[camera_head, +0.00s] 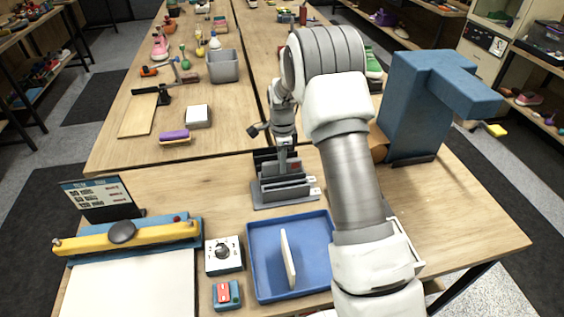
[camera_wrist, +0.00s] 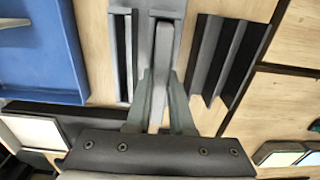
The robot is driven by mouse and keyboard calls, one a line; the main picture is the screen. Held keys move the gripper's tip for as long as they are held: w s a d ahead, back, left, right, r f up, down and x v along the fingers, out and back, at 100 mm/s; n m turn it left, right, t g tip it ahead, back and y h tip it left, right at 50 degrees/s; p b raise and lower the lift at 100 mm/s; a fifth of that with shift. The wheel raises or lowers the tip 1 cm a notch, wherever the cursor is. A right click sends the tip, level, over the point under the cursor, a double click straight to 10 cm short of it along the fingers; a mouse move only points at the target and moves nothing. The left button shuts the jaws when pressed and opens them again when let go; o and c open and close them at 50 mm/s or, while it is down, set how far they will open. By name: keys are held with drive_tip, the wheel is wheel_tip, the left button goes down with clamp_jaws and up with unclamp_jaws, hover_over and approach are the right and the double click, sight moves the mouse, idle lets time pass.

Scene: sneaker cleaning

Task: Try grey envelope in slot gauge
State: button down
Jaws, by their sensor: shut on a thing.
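The slot gauge (camera_head: 262,203) is a grey stepped rack with upright walls and small white tags, standing mid-table in the head view. In the wrist view its walls (camera_wrist: 208,55) run lengthwise on both sides of my fingers. My gripper (camera_wrist: 162,78) points down over the gauge and is shut on a thin grey piece, seemingly the grey envelope (camera_wrist: 158,105), seen edge-on between the fingers. In the head view my gripper (camera_head: 284,147) is at the gauge's upper part. I cannot tell how deep the envelope sits in a slot.
A blue tray (camera_head: 262,288) in front of the gauge holds a pale upright slab (camera_head: 288,258). A dial box (camera_head: 224,255) and red-button box (camera_head: 227,293) stand left of it. A yellow-barred press (camera_head: 125,236) is far left. A blue machine (camera_head: 425,105) stands right.

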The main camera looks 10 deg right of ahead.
drive_tip(key=shift+f, duration=0.4)
drive_tip(key=c, duration=0.7)
unclamp_jaws()
